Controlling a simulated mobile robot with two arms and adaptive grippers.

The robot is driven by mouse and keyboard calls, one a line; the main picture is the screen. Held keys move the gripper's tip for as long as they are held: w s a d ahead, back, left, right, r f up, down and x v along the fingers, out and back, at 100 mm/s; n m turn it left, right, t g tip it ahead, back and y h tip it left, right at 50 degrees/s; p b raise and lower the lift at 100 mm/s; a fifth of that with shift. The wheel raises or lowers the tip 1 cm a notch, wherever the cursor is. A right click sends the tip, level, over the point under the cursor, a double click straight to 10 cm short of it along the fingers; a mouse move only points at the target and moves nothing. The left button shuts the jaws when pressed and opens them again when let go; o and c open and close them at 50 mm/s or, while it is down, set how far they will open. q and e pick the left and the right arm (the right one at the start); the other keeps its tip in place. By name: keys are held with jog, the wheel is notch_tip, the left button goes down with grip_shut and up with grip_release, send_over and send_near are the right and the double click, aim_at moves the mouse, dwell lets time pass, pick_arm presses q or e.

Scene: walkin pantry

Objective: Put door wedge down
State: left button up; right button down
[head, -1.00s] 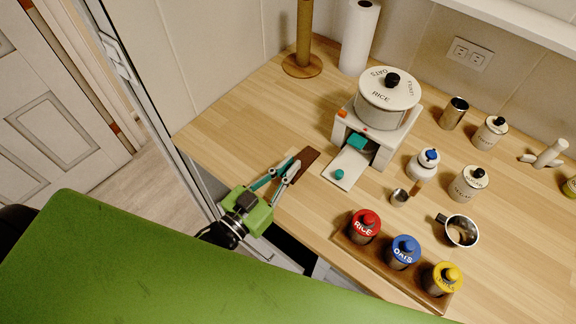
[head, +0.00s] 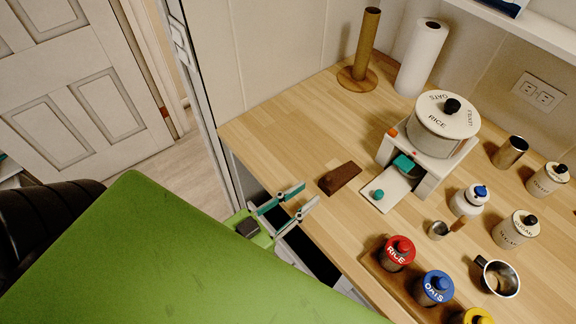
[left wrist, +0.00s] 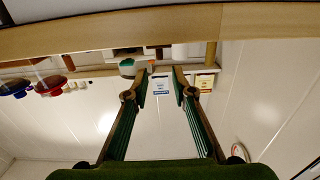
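The door wedge (head: 340,178), a dark brown block, lies on the wooden counter (head: 290,135) near its front edge, left of the white dispenser's tray. My left gripper (head: 309,194) is at the counter's front edge, just left of and nearer than the wedge. Its two fingers are spread with nothing between them and do not touch the wedge. The left wrist view also shows the fingers (left wrist: 163,76) apart and empty. I cannot pick out the wedge surely there. My right gripper is not in view.
Right of the wedge stands a white dispenser (head: 440,130) with a round lidded pot. A wooden rack (head: 372,268) with red, blue and yellow lidded jars is at the front. A paper roll (head: 420,58) and a wooden stand (head: 358,80) are behind. Counter left of the wedge is clear.

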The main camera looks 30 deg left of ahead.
pick_arm(q)
jog(key=v, duration=0.3)
jog(key=shift+s+a+f, duration=0.1)
jog(key=shift+s, duration=0.1)
jog(key=o, duration=0.5)
jog(key=shift+s, duration=0.15)
jog(key=shift+o, duration=1.1)
jog(key=shift+r, duration=0.3)
jog(key=shift+w+d+r+g+y+p, duration=0.3)
jog(key=shift+w+d+r+g+p, duration=0.25)
jog(key=shift+w+g+p, duration=0.3)
jog(key=shift+w+d+r+g+y+p, duration=0.3)
jog(key=shift+g+p, duration=0.25)
jog(key=shift+g, duration=0.7)
jog(key=p, duration=0.2)
send_near(337, 176)
jog(key=x, duration=0.2)
jog(key=d+x, duration=0.1)
jog(key=x, duration=0.1)
jog(key=shift+w+d+f, duration=0.1)
jog(key=shift+f, duration=0.15)
jog(key=p+x, duration=0.1)
jog(key=x, duration=0.3)
jog(key=shift+w+a+p, duration=0.3)
jog(key=shift+w+p, duration=0.05)
jog(key=shift+w, duration=0.1)
jog(key=shift+w+d+f, duration=0.1)
jog(key=shift+w+f, duration=0.1)
jog(key=shift+w, duration=0.05)
